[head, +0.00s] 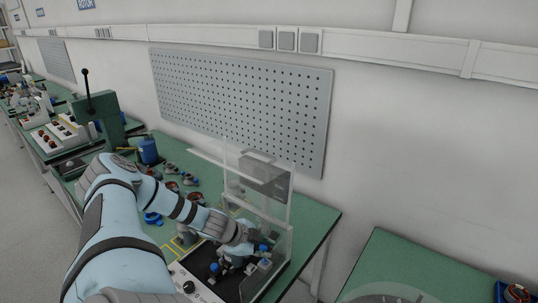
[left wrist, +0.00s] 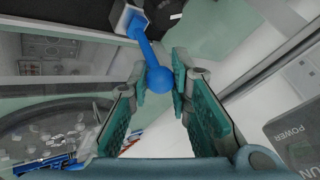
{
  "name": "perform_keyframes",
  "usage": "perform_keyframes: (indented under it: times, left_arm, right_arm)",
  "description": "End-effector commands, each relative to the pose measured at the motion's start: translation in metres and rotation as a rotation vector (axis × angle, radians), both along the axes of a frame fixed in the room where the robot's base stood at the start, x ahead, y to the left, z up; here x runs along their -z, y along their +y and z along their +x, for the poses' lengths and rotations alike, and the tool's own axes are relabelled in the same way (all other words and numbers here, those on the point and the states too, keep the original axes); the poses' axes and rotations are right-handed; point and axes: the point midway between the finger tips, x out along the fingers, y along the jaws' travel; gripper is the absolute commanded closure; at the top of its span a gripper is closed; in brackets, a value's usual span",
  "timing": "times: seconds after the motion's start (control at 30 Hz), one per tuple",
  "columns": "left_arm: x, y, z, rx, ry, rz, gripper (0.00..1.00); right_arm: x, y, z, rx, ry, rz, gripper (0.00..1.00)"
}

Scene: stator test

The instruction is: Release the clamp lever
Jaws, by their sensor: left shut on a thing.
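The blue clamp lever (left wrist: 147,50) shows in the left wrist view as a slim arm with a ball end, rising to a pale block at the top. My left gripper (left wrist: 160,84) is shut on its ball end, with a green-padded finger on each side. In the head view my left gripper (head: 240,240) is low over the test station, beside the clear guard, and hides most of the lever. My right gripper is not in view.
A clear guard (head: 262,205) stands upright around the station. Several small parts lie behind my arm. A panel marked POWER (left wrist: 290,130) is at the right.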

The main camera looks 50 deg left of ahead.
Motion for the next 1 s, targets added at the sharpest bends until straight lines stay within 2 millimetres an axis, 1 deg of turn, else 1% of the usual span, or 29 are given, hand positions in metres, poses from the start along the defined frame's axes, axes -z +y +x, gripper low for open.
perform_keyframes:
  times: [0.03,0.1,0.3,0.5,0.83,0.87,0.9,0.97,1.0]
  left_arm:
    - [0.005,0.005,-0.001,-0.019,0.025,-0.002,1.0]
    - [0.002,0.008,0.0,-0.026,0.056,-0.012,1.0]
    - [0.001,0.006,0.007,-0.016,0.121,-0.028,1.0]
    - [0.001,0.002,0.012,-0.015,0.14,-0.039,1.0]
    - [0.002,0.001,0.012,-0.016,0.142,-0.044,1.0]
    - [0.002,0.001,0.012,-0.016,0.142,-0.044,0.77]
    - [0.002,0.001,0.012,-0.016,0.142,-0.044,0.71]
    - [0.002,0.001,0.012,-0.017,0.142,-0.044,0.61]
    - [0.002,0.001,0.012,-0.016,0.141,-0.045,0.6]
  right_arm:
    - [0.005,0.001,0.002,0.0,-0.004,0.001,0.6]
    - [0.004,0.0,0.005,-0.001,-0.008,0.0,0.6]
    - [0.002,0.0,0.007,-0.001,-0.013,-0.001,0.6]
    - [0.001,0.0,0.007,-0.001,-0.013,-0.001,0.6]
    - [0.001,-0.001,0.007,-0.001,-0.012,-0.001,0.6]
    - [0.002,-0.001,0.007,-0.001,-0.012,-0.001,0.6]
    - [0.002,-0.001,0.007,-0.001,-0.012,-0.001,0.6]
    - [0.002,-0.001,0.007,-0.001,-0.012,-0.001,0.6]
    - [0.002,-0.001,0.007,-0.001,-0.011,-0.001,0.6]
